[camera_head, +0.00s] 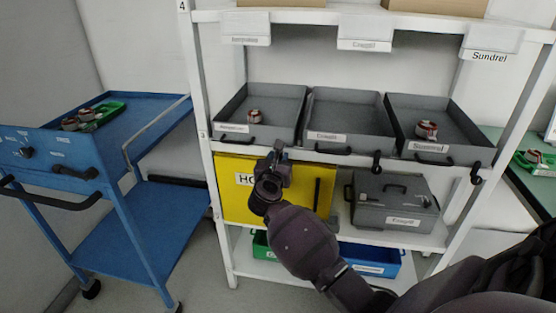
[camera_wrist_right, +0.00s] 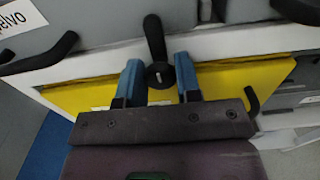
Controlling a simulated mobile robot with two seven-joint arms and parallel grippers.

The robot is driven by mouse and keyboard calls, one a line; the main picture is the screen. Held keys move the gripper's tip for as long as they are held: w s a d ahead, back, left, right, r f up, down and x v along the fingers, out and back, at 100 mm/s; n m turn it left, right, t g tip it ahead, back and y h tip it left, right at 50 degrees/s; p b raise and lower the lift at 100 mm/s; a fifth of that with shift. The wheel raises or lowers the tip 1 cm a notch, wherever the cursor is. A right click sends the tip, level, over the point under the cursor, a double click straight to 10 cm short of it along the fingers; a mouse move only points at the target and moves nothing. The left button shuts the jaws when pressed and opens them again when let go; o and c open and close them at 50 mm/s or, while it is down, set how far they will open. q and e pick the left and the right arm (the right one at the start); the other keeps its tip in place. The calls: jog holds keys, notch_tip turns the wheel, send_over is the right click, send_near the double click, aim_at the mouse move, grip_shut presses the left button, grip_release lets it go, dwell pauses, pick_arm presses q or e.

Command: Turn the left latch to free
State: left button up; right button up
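The left latch is a black lever on a round pivot, on the white shelf edge above the yellow panel (camera_head: 228,200). In the right wrist view the latch handle (camera_wrist_right: 154,38) points up from its pivot, and its top also shows in the head view (camera_head: 279,146). My right gripper (camera_wrist_right: 160,84) is open, with its blue fingers on either side of the pivot. I cannot tell whether they touch it. In the head view my right gripper (camera_head: 273,166) hides the lower part of the latch. My left gripper is not in view.
Two more black latches, a middle one (camera_head: 376,161) and a right one (camera_head: 476,172), sit along the same shelf edge. Grey trays (camera_head: 348,112) stand just above. A grey lidded box (camera_head: 395,203) is right of the yellow panel. A blue cart (camera_head: 150,215) stands left.

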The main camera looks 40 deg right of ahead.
jog(key=shift+c, duration=1.1)
pick_arm(q)
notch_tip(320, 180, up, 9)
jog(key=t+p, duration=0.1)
jog(key=p, duration=1)
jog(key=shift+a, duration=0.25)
pick_arm(e)
jog(key=n, duration=1.8)
jog(key=shift+w+a+f, duration=0.1)
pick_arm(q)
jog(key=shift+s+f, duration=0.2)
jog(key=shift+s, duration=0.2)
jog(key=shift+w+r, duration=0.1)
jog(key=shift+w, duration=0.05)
